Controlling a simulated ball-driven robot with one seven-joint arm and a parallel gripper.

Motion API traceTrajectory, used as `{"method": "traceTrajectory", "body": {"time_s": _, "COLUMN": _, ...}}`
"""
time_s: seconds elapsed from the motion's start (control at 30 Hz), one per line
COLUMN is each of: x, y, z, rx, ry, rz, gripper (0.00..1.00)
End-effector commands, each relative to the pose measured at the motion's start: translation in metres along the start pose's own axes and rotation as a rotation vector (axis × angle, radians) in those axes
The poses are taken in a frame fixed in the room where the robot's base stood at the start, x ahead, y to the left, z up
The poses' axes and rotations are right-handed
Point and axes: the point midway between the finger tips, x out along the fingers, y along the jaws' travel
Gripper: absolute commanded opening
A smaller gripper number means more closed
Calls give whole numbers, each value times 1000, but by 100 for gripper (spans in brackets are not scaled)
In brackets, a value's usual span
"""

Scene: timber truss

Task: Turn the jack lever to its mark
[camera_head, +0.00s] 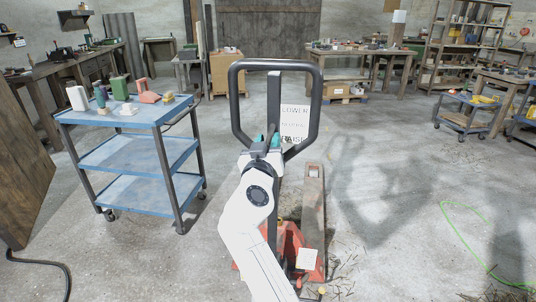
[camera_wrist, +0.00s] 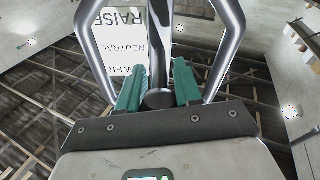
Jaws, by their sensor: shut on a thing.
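A red pallet jack (camera_head: 312,245) stands in front of me, with a dark loop handle (camera_head: 235,105) upright at the top of its post. A white sign (camera_head: 294,122) reading LOWER, NEUTRAL and RAISE is beside the post; it also shows in the wrist view (camera_wrist: 118,40), upside down in order. My gripper (camera_head: 266,140) is at the bottom of the loop. Its teal fingers in the wrist view (camera_wrist: 158,88) are shut on the jack lever, whose dark rounded end (camera_wrist: 158,99) shows between them. The rest of the lever is hidden, and I cannot tell which word it points to.
A blue three-shelf cart (camera_head: 135,152) with bottles and tools on top stands close on the left. A green cable (camera_head: 465,240) lies on the floor at the right. Workbenches and a shelf rack (camera_head: 465,50) stand farther back. Floor right of the jack is mostly clear.

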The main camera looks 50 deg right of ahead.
Motion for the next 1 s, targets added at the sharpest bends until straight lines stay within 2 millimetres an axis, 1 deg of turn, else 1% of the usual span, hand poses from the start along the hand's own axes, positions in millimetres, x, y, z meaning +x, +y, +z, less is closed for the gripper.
{"method": "traceTrajectory", "body": {"time_s": 0.03, "x": -1, "y": -3, "z": 7, "rx": 5, "ry": 14, "rz": -2, "gripper": 0}}
{"method": "traceTrajectory", "body": {"time_s": 1.0, "x": 1, "y": -8, "z": 24, "rx": 4, "ry": 232, "rz": 40, "gripper": 0}}
